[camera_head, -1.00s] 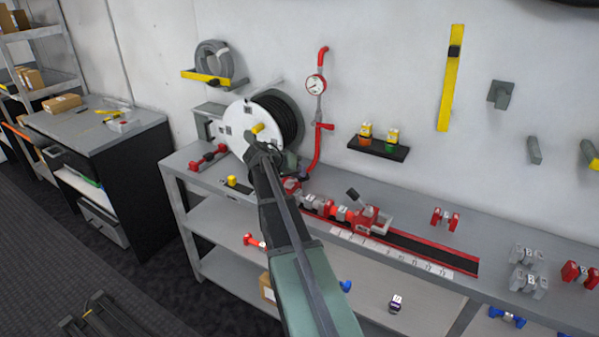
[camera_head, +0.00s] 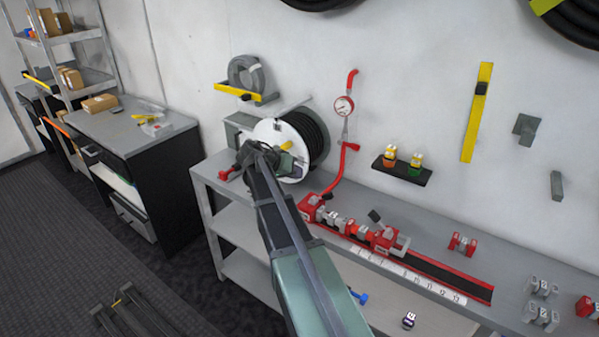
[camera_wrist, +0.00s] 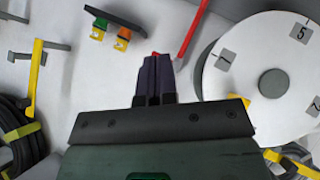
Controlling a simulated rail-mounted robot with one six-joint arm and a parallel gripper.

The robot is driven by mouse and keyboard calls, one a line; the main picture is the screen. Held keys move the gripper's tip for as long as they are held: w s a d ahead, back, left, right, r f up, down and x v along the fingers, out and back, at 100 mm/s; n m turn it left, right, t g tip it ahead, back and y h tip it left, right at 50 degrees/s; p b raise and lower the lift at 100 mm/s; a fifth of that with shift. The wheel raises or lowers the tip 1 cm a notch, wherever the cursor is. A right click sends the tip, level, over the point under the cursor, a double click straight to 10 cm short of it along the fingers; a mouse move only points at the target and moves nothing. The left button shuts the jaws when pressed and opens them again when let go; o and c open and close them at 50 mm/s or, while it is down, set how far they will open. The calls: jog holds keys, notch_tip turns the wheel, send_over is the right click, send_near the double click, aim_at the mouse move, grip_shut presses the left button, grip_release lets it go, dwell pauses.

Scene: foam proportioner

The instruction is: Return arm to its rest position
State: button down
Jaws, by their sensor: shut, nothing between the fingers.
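My gripper shows in the wrist view (camera_wrist: 154,75) with its two dark fingers together and nothing between them. In the head view my arm reaches up from the bottom, and its end (camera_head: 250,152) overlaps the left side of the white hose reel (camera_head: 268,135). The fingertips are hard to make out there. In the wrist view the reel's white face (camera_wrist: 240,75), with numbered tags, lies to the right of the fingers. I cannot tell the exact gap between gripper and reel.
The grey workbench (camera_head: 445,262) carries a red proportioner assembly (camera_head: 350,235) and several fittings. A gauge (camera_head: 344,105) on a red pipe and a small shelf with bottles (camera_head: 402,171) are on the wall. A cabinet (camera_head: 185,165) stands left.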

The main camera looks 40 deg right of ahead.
jog(key=s+a+f+n+y, duration=0.2)
jog(key=s+a, duration=0.4)
jog(key=a, duration=0.4)
jog(key=s+a+f+n+t+y, duration=0.1)
jog(key=s+a+n+y, duration=0.4)
jog(key=a, duration=0.6)
jog(key=s+a+f+n+y, duration=0.3)
jog(key=s+a, duration=0.4)
jog(key=a, duration=0.3)
jog(key=shift+s+a+f+n+t, duration=0.3)
jog(key=shift+a+f+n, duration=0.15)
jog(key=shift+n, duration=0.35)
